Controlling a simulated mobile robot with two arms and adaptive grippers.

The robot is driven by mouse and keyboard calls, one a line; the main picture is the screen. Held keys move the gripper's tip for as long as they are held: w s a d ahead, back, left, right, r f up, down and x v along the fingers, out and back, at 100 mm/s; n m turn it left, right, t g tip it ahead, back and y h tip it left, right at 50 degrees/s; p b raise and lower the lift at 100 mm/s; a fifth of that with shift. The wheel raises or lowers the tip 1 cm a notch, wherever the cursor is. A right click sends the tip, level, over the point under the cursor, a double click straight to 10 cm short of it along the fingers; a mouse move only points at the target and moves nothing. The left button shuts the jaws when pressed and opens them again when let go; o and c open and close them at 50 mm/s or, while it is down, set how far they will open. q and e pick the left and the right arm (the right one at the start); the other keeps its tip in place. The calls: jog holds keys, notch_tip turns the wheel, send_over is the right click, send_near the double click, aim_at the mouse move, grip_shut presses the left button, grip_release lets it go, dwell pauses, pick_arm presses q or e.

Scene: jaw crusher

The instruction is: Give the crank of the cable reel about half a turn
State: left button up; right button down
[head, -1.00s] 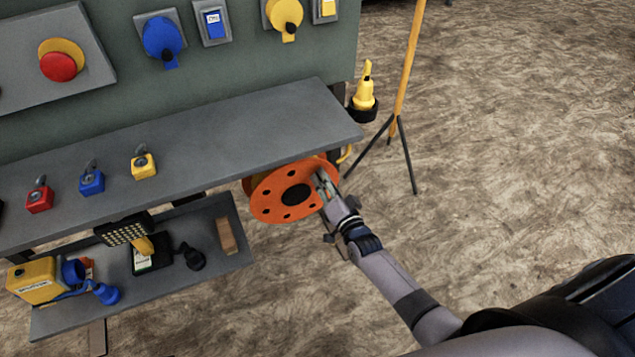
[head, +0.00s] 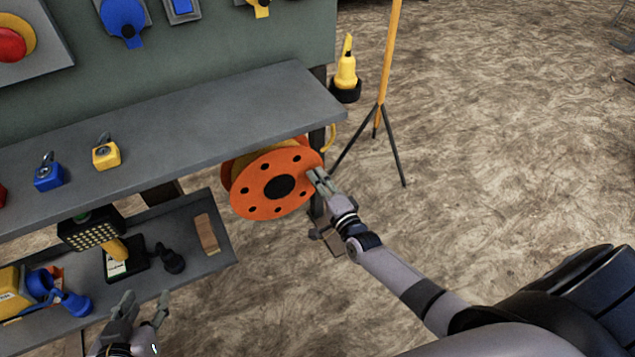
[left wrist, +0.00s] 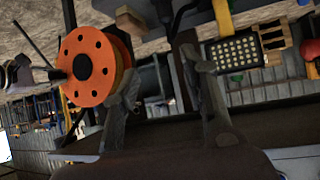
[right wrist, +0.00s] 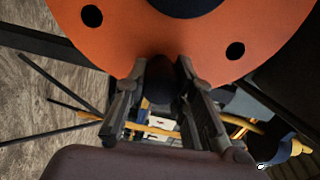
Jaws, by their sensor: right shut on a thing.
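The cable reel (head: 258,204) has an orange flange with a dark hub and round holes. It sits under the right end of the grey shelf. My right gripper (head: 318,178) is at the right edge of the flange. In the right wrist view its fingers (right wrist: 165,100) close around a dark knob (right wrist: 165,82), the crank's handle, in front of the orange flange (right wrist: 125,35). The rest of the crank is hard to make out. My left gripper (head: 142,318) is open and empty, low in the head view, away from the reel. The reel also shows in the left wrist view (left wrist: 98,42).
The grey shelf (head: 200,118) overhangs the reel. A lower shelf (head: 222,240) holds a work lamp (head: 90,235), a wooden block (head: 206,234) and blue plugs. A yellow tripod pole (head: 388,70) stands behind, right of the reel. The floor at right is open.

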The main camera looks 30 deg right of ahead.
jog(key=shift+f+m+b, duration=0.7)
jog(key=shift+f+m, duration=0.1)
pick_arm(q)
jog(key=w+d+r+t+h, duration=0.1)
jog(key=w+r+t, duration=0.3)
jog(key=r, duration=0.4)
jog(key=shift+d+r+t+h, duration=0.15)
jog(key=shift+d+t+h, duration=0.15)
jog(key=shift+d+t, duration=0.4)
pick_arm(e)
jog(key=c, duration=1.4)
grip_release()
jog(key=shift+o, duration=0.2)
pick_arm(q)
jog(key=shift+w, duration=0.1)
pick_arm(e)
jog(key=s, duration=1.2)
jog(key=shift+d, duration=0.2)
